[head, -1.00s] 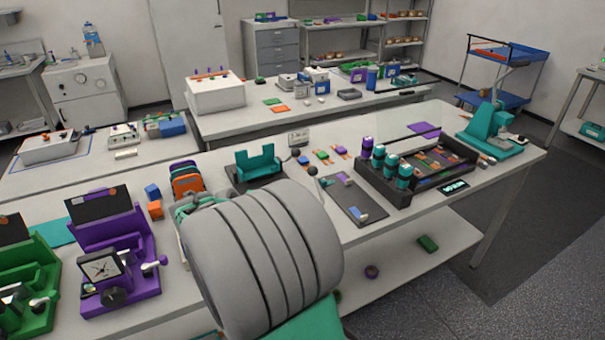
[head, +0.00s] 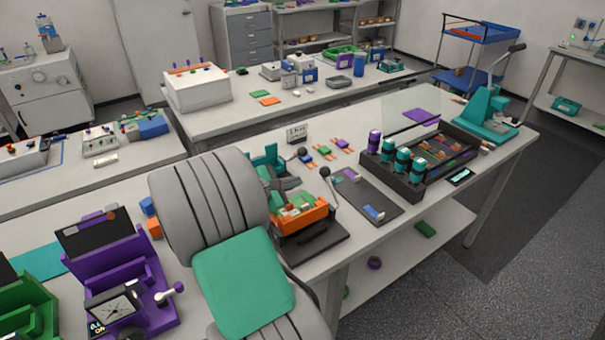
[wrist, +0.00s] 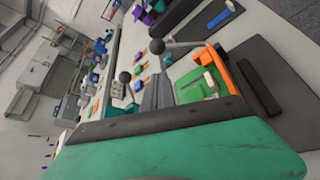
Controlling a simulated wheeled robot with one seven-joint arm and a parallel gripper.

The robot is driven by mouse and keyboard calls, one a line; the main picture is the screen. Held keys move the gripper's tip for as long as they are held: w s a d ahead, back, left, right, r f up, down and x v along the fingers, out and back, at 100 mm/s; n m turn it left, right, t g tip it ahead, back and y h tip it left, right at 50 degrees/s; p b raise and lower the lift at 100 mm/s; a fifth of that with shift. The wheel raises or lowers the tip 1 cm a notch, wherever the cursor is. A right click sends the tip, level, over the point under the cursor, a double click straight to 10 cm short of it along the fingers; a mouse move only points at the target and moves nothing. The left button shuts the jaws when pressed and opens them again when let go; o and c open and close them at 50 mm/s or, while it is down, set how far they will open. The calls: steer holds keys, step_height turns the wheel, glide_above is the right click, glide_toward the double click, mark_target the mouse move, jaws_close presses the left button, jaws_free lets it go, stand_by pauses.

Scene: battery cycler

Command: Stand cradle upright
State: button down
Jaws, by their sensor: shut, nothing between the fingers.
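An orange cradle-like holder (head: 303,220) with green and pale parts in it rests on a dark base (head: 318,243) near the bench's front edge. It also shows in the wrist view (wrist: 233,78), right beside my gripper. I cannot tell for sure which way up it sits. A teal holder (head: 266,160) stands just behind it, partly hidden by my arm. My gripper (wrist: 158,85) is shut and empty, with its grey fingers by the left side of the orange holder. Contact is not clear. In the head view my arm hides most of the gripper.
Ball-topped levers (head: 324,172) rise close to the orange holder. A dark plate (head: 368,199) with small parts and a black tray (head: 447,160) with teal-capped cylinders lie to the right. A purple fixture (head: 125,275) stands at the left. The bench's front edge is close.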

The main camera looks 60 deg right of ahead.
steer(key=shift+s, duration=0.15)
steer(key=p+x, duration=0.1)
steer(key=x, duration=0.9)
steer(key=shift+p, duration=0.3)
